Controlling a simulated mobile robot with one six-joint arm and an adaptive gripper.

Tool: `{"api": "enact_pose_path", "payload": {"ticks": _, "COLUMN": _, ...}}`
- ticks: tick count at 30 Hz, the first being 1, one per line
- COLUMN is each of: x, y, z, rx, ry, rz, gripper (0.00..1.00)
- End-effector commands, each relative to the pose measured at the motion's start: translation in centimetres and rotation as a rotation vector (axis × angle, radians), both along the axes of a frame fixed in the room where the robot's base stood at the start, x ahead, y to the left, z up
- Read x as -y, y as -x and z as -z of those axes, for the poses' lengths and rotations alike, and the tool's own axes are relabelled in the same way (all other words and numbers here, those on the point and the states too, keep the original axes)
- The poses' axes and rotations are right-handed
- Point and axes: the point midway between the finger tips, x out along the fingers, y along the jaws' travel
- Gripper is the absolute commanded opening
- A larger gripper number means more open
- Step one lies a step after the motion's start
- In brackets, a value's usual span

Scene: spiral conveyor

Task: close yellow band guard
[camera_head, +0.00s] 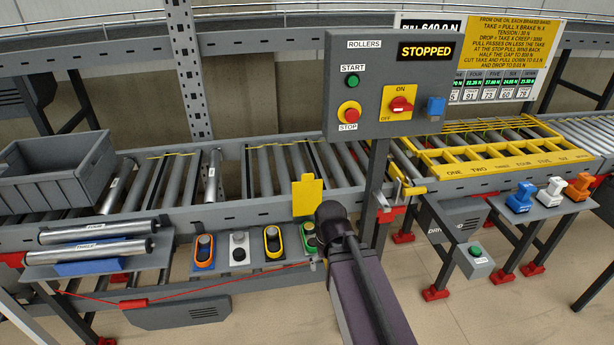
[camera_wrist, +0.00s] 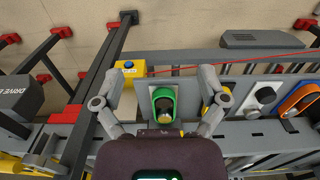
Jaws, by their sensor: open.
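The yellow band guard (camera_head: 475,157) is a barred frame over the rollers at the right, with a flat front strip lettered ONE, TWO and on. It looks low over the rollers; I cannot tell whether it is fully down. My gripper (camera_head: 322,228) is well to the left of the guard, in front of the conveyor and partly hidden by my own arm. In the wrist view my gripper (camera_wrist: 164,82) is open and empty, its fingers either side of a green-ringed piece (camera_wrist: 163,104). The guard's bars are not clearly visible in the wrist view.
The control panel (camera_head: 370,120), reading STOPPED, stands on a post (camera_head: 377,170) between my gripper and the guard. A shelf (camera_head: 555,207) with blue, white and orange pieces juts out below the guard. A yellow plate (camera_head: 307,197) stands at the conveyor edge. Open floor (camera_head: 520,285) lies at the front right.

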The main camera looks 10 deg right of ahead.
Motion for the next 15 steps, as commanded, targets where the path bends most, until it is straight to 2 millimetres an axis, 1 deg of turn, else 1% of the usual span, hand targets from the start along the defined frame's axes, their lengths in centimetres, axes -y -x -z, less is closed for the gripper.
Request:
{"api": "enact_pose_path", "payload": {"ticks": 5, "x": 0.0, "y": -2.8, "z": -2.1, "rx": 0.035, "ry": 0.0, "rz": 0.0, "gripper": 0.97}}
{"api": "enact_pose_path", "payload": {"ticks": 8, "x": 0.1, "y": -5.3, "z": -3.7, "rx": 0.069, "ry": 0.0, "rz": 0.005, "gripper": 0.97}}
{"api": "enact_pose_path", "payload": {"ticks": 11, "x": 0.1, "y": -8.3, "z": -5.6, "rx": 0.112, "ry": 0.0, "rz": 0.005, "gripper": 0.97}}
{"api": "enact_pose_path", "payload": {"ticks": 15, "x": 0.1, "y": -12.9, "z": -8.6, "rx": 0.179, "ry": 0.0, "rz": 0.004, "gripper": 0.97}}
